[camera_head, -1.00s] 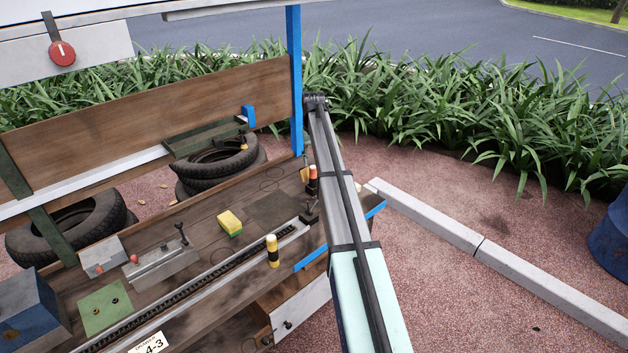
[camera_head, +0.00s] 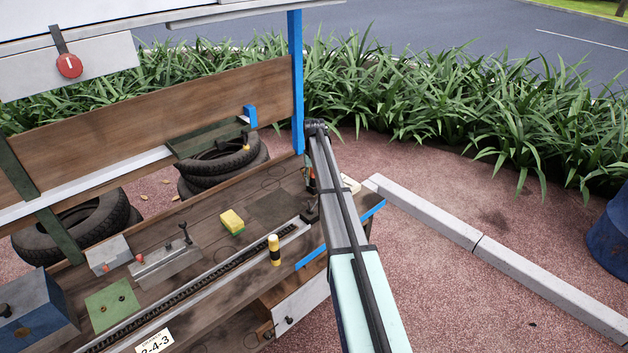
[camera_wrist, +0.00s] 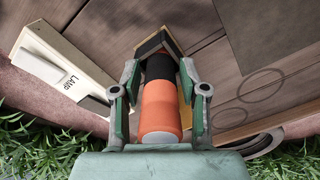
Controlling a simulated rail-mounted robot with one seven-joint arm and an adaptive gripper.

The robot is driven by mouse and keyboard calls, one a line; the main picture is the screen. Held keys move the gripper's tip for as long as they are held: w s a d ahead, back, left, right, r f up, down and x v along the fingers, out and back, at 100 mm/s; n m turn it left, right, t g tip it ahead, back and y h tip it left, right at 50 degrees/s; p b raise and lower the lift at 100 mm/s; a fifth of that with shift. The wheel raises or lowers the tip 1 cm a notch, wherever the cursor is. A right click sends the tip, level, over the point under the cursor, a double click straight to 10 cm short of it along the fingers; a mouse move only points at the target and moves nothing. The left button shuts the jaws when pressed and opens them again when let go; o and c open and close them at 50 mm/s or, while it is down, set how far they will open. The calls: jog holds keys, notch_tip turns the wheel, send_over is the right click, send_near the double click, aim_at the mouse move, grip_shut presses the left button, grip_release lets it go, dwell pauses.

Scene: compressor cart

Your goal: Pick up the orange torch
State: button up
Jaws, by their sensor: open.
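The orange torch (camera_wrist: 161,105) has a black section at its far end and a grey cap at its near end. In the wrist view it lies lengthwise between the two fingers of my gripper (camera_wrist: 160,78). The gripper is open, with one finger on each side of the torch. I cannot tell whether either finger touches it. In the head view my arm hides most of the torch and the gripper.
A pale holder marked LAMP (camera_wrist: 63,70) lies left of the torch in the wrist view. On the wooden bench are a yellow-green sponge (camera_head: 232,222), a yellow-black cylinder (camera_head: 274,250) and a chain rail (camera_head: 205,293). A blue post (camera_head: 296,85) rises behind.

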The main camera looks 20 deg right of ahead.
grip_shut()
jog(key=shift+r, duration=0.1)
